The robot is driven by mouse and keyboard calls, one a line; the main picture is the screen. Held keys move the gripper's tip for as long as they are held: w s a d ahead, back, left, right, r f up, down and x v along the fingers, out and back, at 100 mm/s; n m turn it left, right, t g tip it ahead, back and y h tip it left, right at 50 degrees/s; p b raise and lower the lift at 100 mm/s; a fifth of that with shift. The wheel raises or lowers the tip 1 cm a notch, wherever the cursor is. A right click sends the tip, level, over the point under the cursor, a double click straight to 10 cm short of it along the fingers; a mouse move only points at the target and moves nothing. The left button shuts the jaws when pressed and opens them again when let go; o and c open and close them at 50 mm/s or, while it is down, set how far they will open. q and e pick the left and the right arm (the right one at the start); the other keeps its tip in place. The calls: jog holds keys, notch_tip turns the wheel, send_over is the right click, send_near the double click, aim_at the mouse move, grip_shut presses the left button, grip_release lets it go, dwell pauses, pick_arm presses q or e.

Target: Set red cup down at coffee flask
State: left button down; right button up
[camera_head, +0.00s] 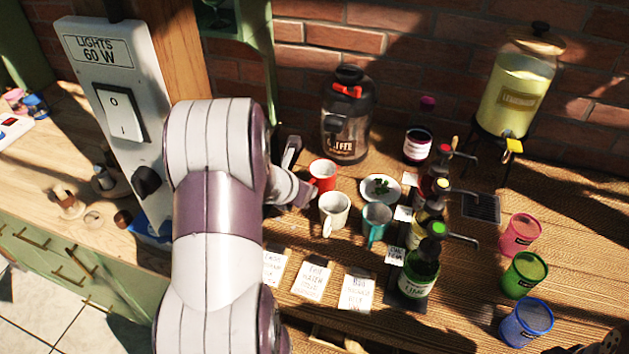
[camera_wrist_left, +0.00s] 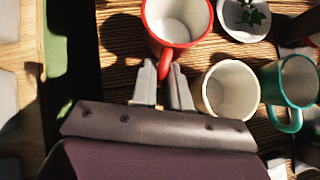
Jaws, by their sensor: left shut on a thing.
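The red cup (camera_head: 322,174) is upright, just in front of the coffee flask (camera_head: 346,134), a dark clear jar with a black lid and red tap. My left gripper (camera_head: 304,194) is at the cup's near left side, partly hidden by my arm. In the left wrist view the fingers (camera_wrist_left: 164,74) are shut on the handle of the red cup (camera_wrist_left: 152,12), which is white inside. I cannot tell whether the cup's base touches the table. A grey piece at the bottom right corner may be my right gripper (camera_head: 606,345); its jaws cannot be made out.
A white cup (camera_head: 334,212) and a teal cup (camera_head: 375,224) stand close right of the red cup. A plate with leaves (camera_head: 381,188) lies behind them. Pump bottles (camera_head: 420,272), a lemonade dispenser (camera_head: 518,88) and coloured cups (camera_head: 523,274) stand further right. Paper cards (camera_head: 312,281) lie in front.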

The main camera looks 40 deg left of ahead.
aim_at(315, 184)
pick_arm(q)
jog(key=shift+w+r, duration=0.1)
jog(key=shift+w, duration=0.6)
jog(key=w+p, duration=0.1)
jog(key=w, duration=0.2)
jog(key=shift+a, duration=0.1)
jog(key=shift+s+f, duration=0.1)
jog(key=shift+f, duration=0.45)
jog(key=shift+s+f, duration=0.1)
jog(key=shift+f, duration=0.05)
jog(key=shift+f+b, duration=0.25)
jog(key=shift+b, duration=0.15)
jog(key=c, duration=1.1)
grip_release()
jog(key=shift+r, duration=0.1)
